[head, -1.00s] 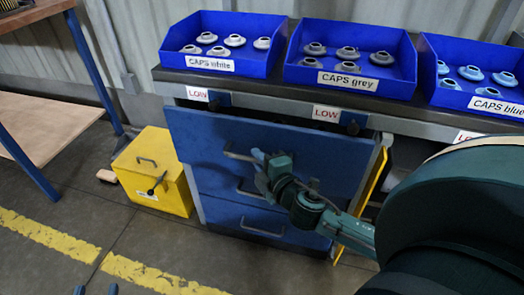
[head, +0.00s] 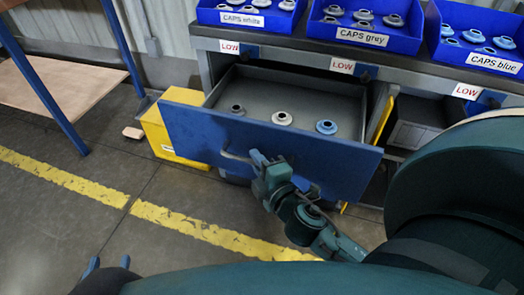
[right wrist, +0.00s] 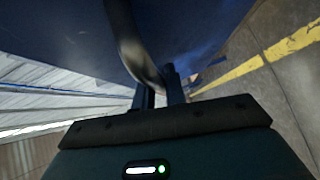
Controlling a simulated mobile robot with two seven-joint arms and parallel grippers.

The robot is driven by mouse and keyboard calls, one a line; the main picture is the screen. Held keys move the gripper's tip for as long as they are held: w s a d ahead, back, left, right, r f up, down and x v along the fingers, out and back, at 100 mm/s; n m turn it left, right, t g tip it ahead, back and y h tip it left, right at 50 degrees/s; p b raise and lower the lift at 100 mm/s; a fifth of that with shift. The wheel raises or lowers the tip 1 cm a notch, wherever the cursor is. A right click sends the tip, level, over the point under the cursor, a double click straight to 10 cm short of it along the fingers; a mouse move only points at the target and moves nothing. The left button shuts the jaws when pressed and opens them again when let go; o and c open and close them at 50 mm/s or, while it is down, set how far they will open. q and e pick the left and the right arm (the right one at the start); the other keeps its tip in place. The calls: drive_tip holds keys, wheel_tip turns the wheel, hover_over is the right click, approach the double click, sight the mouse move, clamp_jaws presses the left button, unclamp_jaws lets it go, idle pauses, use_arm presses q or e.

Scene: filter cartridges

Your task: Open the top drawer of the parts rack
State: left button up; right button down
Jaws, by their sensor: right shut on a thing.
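The blue top drawer (head: 270,140) of the parts rack is pulled well out, with its grey inside showing. Several caps lie in it, among them a dark one (head: 238,109), a white one (head: 282,118) and a light blue one (head: 326,127). My right gripper (head: 257,160) is shut on the drawer's bar handle (head: 235,157). The right wrist view shows the handle (right wrist: 133,45) running down to the gripper's fingers (right wrist: 160,88). My left gripper (head: 108,265) is low at the left, empty, its tips apart.
A yellow box (head: 165,135) is left of the drawer. A workbench leg (head: 45,90) stands at the far left. The floor in front is clear.

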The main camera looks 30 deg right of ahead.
use_arm(q)
drive_tip(key=shift+d+r+t+b, duration=0.1)
drive_tip(key=shift+t+b, duration=0.2)
use_arm(e)
drive_tip(key=shift+s+a, duration=1.5)
drive_tip(key=shift+a, duration=0.3)
drive_tip(key=c, duration=1.5)
unclamp_jaws()
drive_tip(key=shift+o, duration=0.2)
